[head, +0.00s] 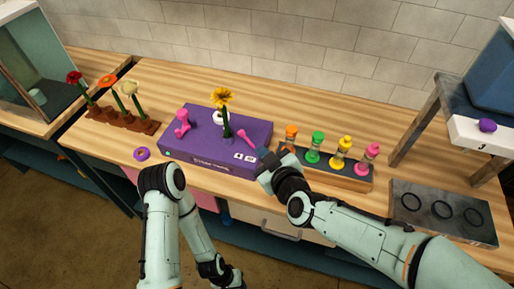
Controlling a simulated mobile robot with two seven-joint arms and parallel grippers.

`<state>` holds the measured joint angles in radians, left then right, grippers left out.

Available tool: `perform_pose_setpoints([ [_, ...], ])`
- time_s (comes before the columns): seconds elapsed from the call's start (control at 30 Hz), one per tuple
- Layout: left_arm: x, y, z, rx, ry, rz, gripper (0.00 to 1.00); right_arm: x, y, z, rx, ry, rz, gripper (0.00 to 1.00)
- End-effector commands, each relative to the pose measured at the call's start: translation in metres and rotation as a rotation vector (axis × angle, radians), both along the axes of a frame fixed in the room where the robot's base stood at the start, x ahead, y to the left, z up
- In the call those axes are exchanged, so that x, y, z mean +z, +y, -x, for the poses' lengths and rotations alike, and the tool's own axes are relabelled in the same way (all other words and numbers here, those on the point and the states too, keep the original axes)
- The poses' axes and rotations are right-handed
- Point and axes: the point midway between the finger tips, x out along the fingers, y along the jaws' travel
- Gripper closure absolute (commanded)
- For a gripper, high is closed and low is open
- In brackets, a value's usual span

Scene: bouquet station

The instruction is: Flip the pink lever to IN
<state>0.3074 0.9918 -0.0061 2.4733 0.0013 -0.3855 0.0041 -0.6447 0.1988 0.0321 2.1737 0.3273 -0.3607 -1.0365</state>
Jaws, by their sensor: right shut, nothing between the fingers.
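A purple box (190,146) stands on the wooden counter. A small pink lever (246,137) sits on its top toward the right, tilted; I cannot read which marked position it points to. Small white markings (245,157) are on the box's front right. My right gripper (264,158) is shut and empty at the box's right front corner, a little to the right of and in front of the lever. My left gripper (235,282) hangs low in front of the counter, away from the box; its fingers are too unclear to judge.
A yellow flower (223,98) stands upright on the box, left of the lever. A larger pink handle (182,121) is at the box's left. A rack (335,182) with several coloured-top bottles stands close on the right.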

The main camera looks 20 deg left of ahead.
Motion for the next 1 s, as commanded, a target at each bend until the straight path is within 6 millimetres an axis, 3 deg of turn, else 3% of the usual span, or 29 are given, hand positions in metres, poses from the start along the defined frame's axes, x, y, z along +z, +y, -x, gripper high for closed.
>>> perform_pose_setpoints([
  [0.1,0.005,0.0,-0.004,0.0,-0.005,-0.001,0.57,0.014,-0.011,0.016,0.0,-0.004,-0.002,1.0],
  [0.3,0.01,0.0,-0.007,0.0,-0.009,0.0,0.57,0.022,-0.021,0.03,0.0,-0.002,-0.001,1.0],
  [1.0,0.01,0.0,-0.007,0.0,-0.008,0.001,0.57,0.022,-0.022,0.032,0.001,-0.001,0.0,1.0],
])
